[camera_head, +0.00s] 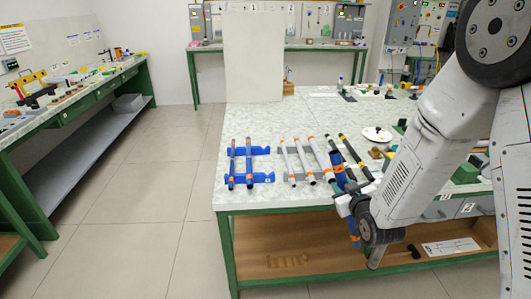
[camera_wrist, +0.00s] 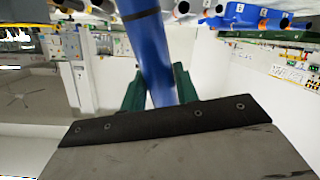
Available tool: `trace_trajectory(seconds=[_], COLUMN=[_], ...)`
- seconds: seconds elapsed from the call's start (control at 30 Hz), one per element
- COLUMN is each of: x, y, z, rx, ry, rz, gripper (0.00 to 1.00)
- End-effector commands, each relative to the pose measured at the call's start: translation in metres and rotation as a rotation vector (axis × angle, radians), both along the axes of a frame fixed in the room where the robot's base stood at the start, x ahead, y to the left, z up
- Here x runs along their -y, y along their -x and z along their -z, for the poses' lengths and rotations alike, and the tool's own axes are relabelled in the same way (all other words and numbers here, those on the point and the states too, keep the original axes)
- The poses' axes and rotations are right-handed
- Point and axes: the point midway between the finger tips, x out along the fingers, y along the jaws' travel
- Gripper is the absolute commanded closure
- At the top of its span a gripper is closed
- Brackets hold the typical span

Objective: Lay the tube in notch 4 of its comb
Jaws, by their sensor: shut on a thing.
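My gripper (camera_head: 348,203) is shut on a blue tube with orange bands (camera_head: 354,228), just off the front edge of the table. In the wrist view, the blue tube (camera_wrist: 152,55) stands between the green fingers (camera_wrist: 158,92) and runs up out of the picture. The blue comb (camera_head: 264,177) lies on the table's left part, with two cross bars. Notch numbers are too small to read.
A white round plate (camera_head: 377,134) is farther right. An upright pale panel (camera_head: 254,60) stands at the table's back. The table middle behind the comb is clear.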

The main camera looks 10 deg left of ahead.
Motion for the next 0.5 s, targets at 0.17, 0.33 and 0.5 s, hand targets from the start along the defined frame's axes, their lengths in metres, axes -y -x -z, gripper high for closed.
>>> trace_trajectory(seconds=[0.17,0.33,0.5], x=[-0.094,-0.175,-0.237], y=[0.023,0.065,0.122], z=[-0.021,-0.032,-0.035], rx=[-0.025,-0.007,0.069], ry=[0.153,0.313,0.48], rz=[-0.305,-0.629,-0.968], gripper=[0.83,0.83,0.83])
